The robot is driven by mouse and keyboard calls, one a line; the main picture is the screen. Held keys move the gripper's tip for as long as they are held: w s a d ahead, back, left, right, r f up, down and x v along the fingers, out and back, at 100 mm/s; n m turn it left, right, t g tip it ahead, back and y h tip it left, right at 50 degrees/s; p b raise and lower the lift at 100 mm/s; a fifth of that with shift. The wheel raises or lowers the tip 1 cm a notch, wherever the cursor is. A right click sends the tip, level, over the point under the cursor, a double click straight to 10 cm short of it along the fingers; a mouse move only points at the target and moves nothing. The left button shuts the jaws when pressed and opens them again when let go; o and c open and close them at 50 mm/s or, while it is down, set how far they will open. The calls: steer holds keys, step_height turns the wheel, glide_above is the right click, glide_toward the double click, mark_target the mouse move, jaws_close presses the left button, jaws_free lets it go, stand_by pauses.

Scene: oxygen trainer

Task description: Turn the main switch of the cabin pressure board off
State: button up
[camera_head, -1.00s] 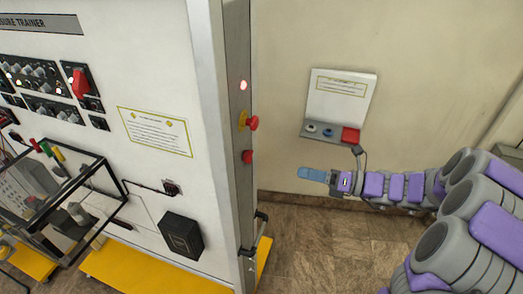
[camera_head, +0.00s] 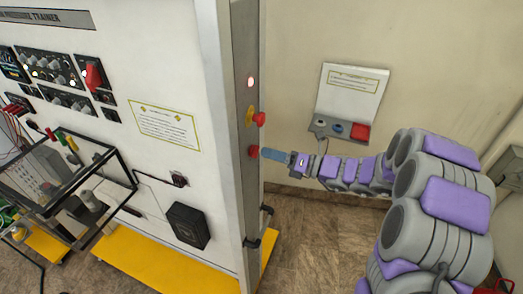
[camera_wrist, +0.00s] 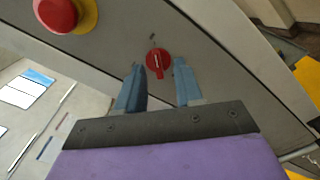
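The cabin pressure board (camera_head: 195,60) is a tall white cabinet with a narrow grey side panel. Low on that panel is a red rotary switch (camera_head: 253,152), seen face-on in the wrist view (camera_wrist: 158,62) with a white line on its handle. My gripper (camera_head: 268,154) reaches in from the right, close to the switch. In the wrist view the two blue fingers of my gripper (camera_wrist: 159,83) are spread apart, one on each side of the switch's lower handle. Whether they touch it cannot be told.
A red mushroom button (camera_head: 259,119) on a yellow base sits above the switch, with a lit lamp (camera_head: 250,82) higher up. A wall panel (camera_head: 348,103) with buttons hangs to the right. A yellow base (camera_head: 165,262) runs along the floor.

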mark_target(258, 152)
steer(key=shift+w+r, duration=0.1)
steer(key=shift+w, duration=0.15)
steer(key=a, duration=0.3)
steer(key=shift+c, duration=0.8)
steer(key=shift+w+d, duration=0.15)
steer(key=shift+d, duration=0.05)
steer(key=c, duration=0.3)
jaws_close()
